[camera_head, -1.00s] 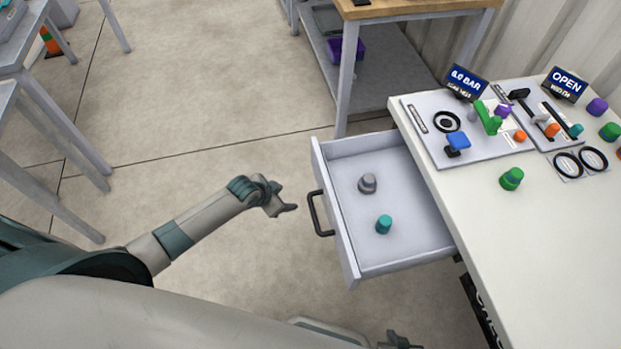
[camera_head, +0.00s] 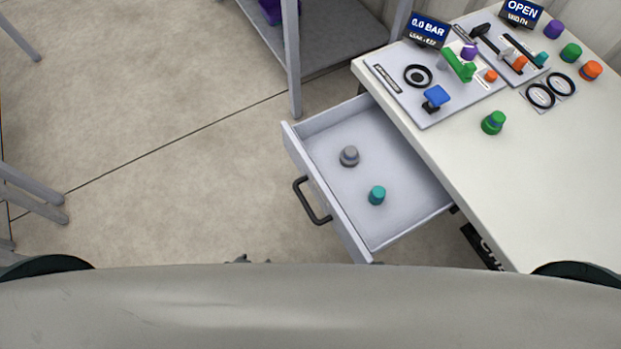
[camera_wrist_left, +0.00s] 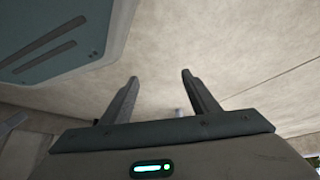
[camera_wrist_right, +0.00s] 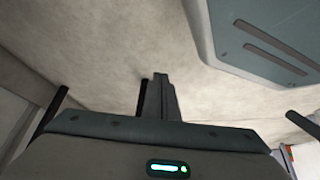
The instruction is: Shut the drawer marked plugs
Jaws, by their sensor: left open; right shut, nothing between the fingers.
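One drawer (camera_head: 318,122) stands pulled out from the white-topped bench in the head view. Its dark handle (camera_head: 309,203) is on the front panel, on the left side. A grey plug-like piece (camera_head: 349,156) and a teal one (camera_head: 377,195) stand inside. No marking on the drawer front can be read from here. My left gripper (camera_wrist_left: 160,76) is open and empty above bare floor in the left wrist view; in the head view only a small dark tip shows above my body, apart from the handle. My right gripper (camera_wrist_right: 157,78) is shut and empty in the right wrist view.
The bench top (camera_head: 560,190) carries panels with a blue knob (camera_head: 436,97), a green lever (camera_head: 458,66), black rings (camera_head: 540,95) and a loose green piece (camera_head: 493,122). A metal shelf (camera_head: 335,40) stands behind. Floor left of the drawer (camera_head: 190,180) is clear.

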